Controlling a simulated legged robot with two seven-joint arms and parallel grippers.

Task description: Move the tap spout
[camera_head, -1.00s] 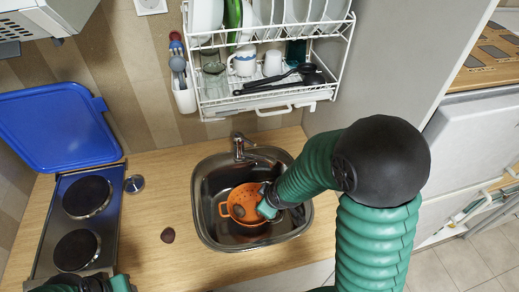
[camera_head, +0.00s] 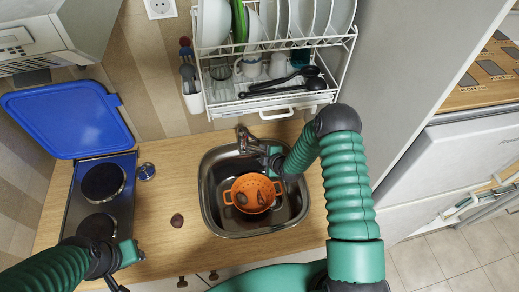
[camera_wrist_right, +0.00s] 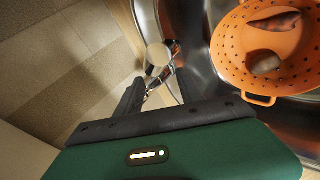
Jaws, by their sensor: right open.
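The chrome tap (camera_head: 242,138) stands at the back edge of the sink, and its spout reaches to the right over the basin. In the right wrist view the tap (camera_wrist_right: 160,55) lies just beyond my fingers. My right gripper (camera_head: 268,152) is at the spout's end in the head view. In the wrist view my right gripper (camera_wrist_right: 157,88) is open, with chrome showing between its two dark fingers; I cannot tell whether they touch it. My left gripper (camera_head: 125,254) is low at the left by the counter's front, its jaws unclear.
The steel sink (camera_head: 210,208) holds an orange colander (camera_head: 252,181) with brown pieces in it, below my right gripper. A dish rack (camera_head: 270,100) hangs above the tap.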

